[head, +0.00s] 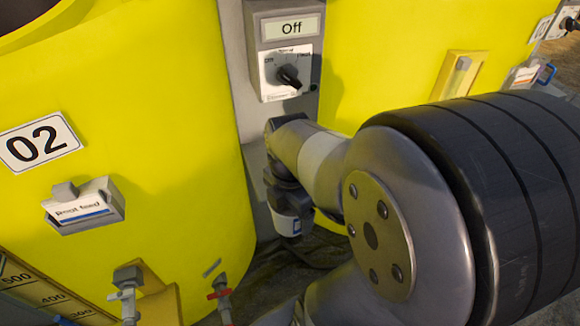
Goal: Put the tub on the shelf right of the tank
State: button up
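My arm reaches from the lower right toward the grey post between two yellow tanks. My gripper (284,190) is at the arm's far end, small and dark, and its fingers cannot be made out. Just below it is a small white rounded piece (289,222) with a blue mark. I cannot tell whether this is the tub or part of my wrist, nor whether anything is gripped. The tank marked 02 (170,130) fills the left. No shelf can be clearly made out; my arm covers much of the area right of that tank.
A grey control box (284,60) with a black knob reads "Off" on the post above my wrist. A label holder (85,208), a grey tap (127,295) and a red-handled tap (220,295) stick out from tank 02. Another yellow tank (400,50) stands at right. Dark ground shows below my wrist.

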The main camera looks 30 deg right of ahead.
jog(key=w+d, duration=0.2)
jog(key=w, duration=0.7)
jog(key=w+d, duration=0.2)
jog(key=w, duration=0.8)
jog(key=shift+w+f+b, duration=0.2)
jog(key=shift+f+b, duration=0.5)
jog(key=shift+f, duration=2.85)
jog(key=shift+f, duration=0.2)
jog(key=o, duration=0.9)
jog(key=shift+r, duration=0.15)
notch_tip(320, 180, up, 8)
jog(key=shift+f+p, duration=0.2)
jog(key=shift+p, duration=0.45)
